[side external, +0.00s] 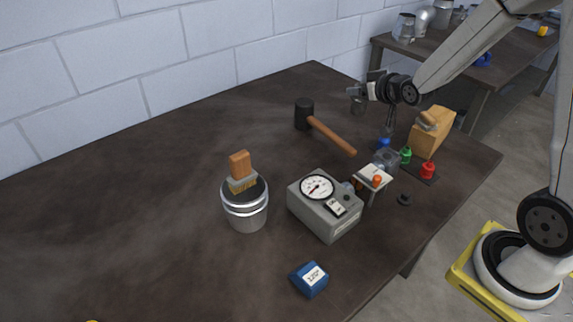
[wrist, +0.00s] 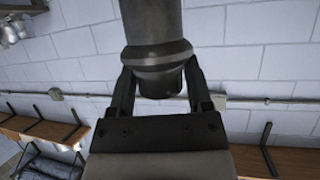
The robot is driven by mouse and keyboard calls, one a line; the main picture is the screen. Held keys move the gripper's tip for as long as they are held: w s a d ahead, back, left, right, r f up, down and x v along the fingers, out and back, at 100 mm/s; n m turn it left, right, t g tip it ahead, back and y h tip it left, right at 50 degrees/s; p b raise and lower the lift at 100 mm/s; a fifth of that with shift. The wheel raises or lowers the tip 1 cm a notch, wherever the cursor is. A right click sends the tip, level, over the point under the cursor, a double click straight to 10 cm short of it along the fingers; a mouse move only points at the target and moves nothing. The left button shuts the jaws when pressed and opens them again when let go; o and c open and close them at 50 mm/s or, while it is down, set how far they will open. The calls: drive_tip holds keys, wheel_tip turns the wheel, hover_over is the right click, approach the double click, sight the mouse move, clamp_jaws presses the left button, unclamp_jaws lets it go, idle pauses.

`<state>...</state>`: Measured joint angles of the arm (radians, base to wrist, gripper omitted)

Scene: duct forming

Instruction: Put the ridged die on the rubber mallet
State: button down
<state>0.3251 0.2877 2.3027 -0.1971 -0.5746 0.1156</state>
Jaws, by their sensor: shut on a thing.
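The rubber mallet (side external: 304,114) lies on the dark table, its black head at the left and its wooden handle running down to the right. My gripper (side external: 358,92) is in the air to the right of the mallet head, apart from it. In the wrist view my gripper (wrist: 160,82) is shut on a dark grey, round part with a raised band, which looks like the ridged die (wrist: 157,55). Its far end runs out of the top of that view. In the side view the held part is small and its outline is unclear.
A metal bucket (side external: 246,212) with a brush, a grey gauge box (side external: 325,207) and a blue box (side external: 310,279) stand nearer the camera. Red (side external: 428,170) and green (side external: 406,156) items and a wooden block (side external: 432,135) stand at the right. The table's left is clear.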

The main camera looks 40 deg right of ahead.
drive_tip(key=s+f+x, duration=0.1)
drive_tip(key=f+x, duration=0.1)
drive_tip(key=x, duration=1.4)
drive_tip(key=shift+d+f, duration=0.1)
drive_tip(key=shift+w+f, duration=0.15)
drive_tip(key=shift+f, duration=1.65)
drive_tip(key=shift+f, duration=0.15)
unclamp_jaws()
